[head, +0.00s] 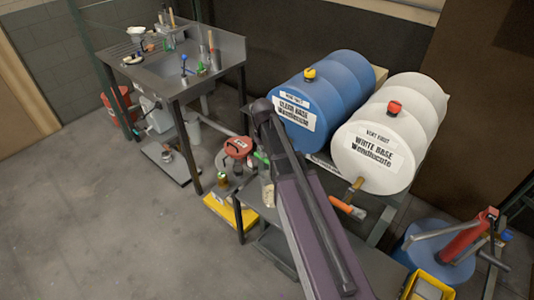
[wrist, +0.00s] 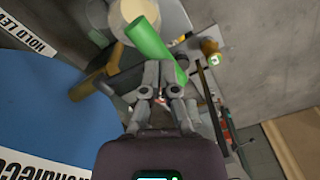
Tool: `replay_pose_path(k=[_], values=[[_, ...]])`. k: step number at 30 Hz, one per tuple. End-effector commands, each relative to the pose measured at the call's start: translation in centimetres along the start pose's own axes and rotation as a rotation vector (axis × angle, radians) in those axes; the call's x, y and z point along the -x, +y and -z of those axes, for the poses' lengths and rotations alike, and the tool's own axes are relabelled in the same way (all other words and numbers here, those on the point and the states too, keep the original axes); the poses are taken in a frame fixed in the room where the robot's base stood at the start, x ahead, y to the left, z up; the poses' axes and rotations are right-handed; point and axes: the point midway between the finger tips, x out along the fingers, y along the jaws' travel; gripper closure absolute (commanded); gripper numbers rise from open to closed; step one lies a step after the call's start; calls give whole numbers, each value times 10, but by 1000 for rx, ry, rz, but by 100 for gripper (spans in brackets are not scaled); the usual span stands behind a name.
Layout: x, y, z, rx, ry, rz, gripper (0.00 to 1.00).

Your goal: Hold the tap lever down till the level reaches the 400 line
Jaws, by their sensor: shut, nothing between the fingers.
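The green tap lever (wrist: 150,42) is in the wrist view, at the tips of my gripper (wrist: 162,78). The gripper is shut and empty, close to the lever; I cannot tell whether they touch. A brass tap part (wrist: 88,88) shows beside the blue drum. The green lever also shows in the head view (head: 261,157), beside my arm, which hides the rest of this tap. The blue drum (head: 326,85) reads "CLEAR BASE". A pale vessel (head: 268,192) stands below the lever, partly hidden; a cream round surface (wrist: 129,18) shows beyond the lever. No 400 line is readable.
A white drum (head: 388,130) with an orange-handled tap (head: 347,208) lies to the right. A sink bench (head: 190,66) stands behind. The left floor is largely clear.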

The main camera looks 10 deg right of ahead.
Motion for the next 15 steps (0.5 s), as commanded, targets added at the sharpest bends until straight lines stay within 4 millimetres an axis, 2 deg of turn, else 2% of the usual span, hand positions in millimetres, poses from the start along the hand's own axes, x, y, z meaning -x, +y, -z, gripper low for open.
replay_pose_path(k=[7, 15], values=[[3, 0, 0, 0, 0, 0, 100], [22, 0, 0, 0, 0, 0, 100]])
